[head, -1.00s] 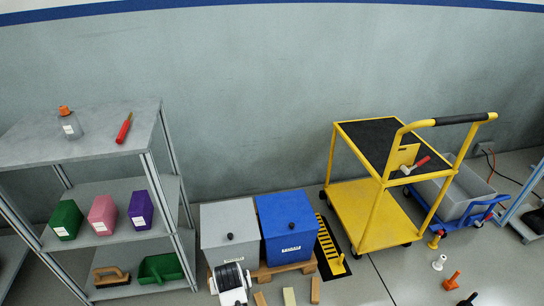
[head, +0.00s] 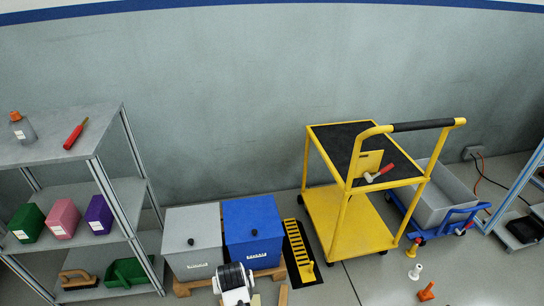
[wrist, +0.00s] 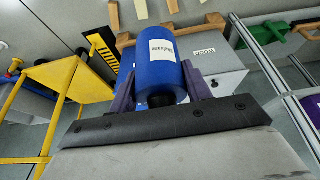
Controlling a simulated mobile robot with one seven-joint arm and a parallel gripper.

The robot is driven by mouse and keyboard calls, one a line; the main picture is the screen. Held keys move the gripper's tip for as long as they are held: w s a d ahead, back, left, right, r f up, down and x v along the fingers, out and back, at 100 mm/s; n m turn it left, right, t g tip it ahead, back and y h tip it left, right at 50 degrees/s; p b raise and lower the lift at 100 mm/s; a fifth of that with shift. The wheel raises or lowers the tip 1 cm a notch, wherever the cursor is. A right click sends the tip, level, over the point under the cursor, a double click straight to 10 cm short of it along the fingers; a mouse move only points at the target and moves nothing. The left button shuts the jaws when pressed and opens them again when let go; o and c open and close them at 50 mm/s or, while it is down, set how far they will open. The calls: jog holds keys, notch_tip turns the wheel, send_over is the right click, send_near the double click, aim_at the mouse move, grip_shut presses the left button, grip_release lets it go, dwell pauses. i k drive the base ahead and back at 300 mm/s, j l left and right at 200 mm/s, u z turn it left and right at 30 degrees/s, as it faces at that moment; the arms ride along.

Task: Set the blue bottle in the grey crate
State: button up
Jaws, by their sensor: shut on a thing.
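The blue bottle (wrist: 160,62), with a white label and a dark neck, is held between the two purple fingers of my gripper (wrist: 158,82) in the wrist view. Its dark neck points toward my gripper's palm. The open grey crate (head: 440,205) rests on a blue trolley at the right in the head view, behind the yellow cart. Its visible inside looks empty. The bottle is apart from the crate. The bottle and my fingers cannot be made out in the head view.
A yellow cart (head: 347,222) with a tall handle stands left of the crate. A grey lidded box (head: 190,250) and a blue lidded box (head: 252,232) sit on a pallet. A shelf rack (head: 70,150) is at the left.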

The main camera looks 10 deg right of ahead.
aim_at(429, 198)
jog(key=l, duration=2.2)
jog(key=k+l, duration=0.15)
jog(key=l, duration=2.05)
jog(key=i+l, duration=0.1)
jog(key=l, duration=0.3)
jog(key=i+l, duration=0.1)
jog(key=l, duration=0.35)
jog(key=i+l, duration=0.2)
jog(key=l, duration=0.2)
jog(key=i+l, duration=0.25)
jog(key=l, duration=0.15)
jog(key=i+l, duration=0.6)
jog(key=i+l+z, duration=0.05)
jog(key=i, duration=0.05)
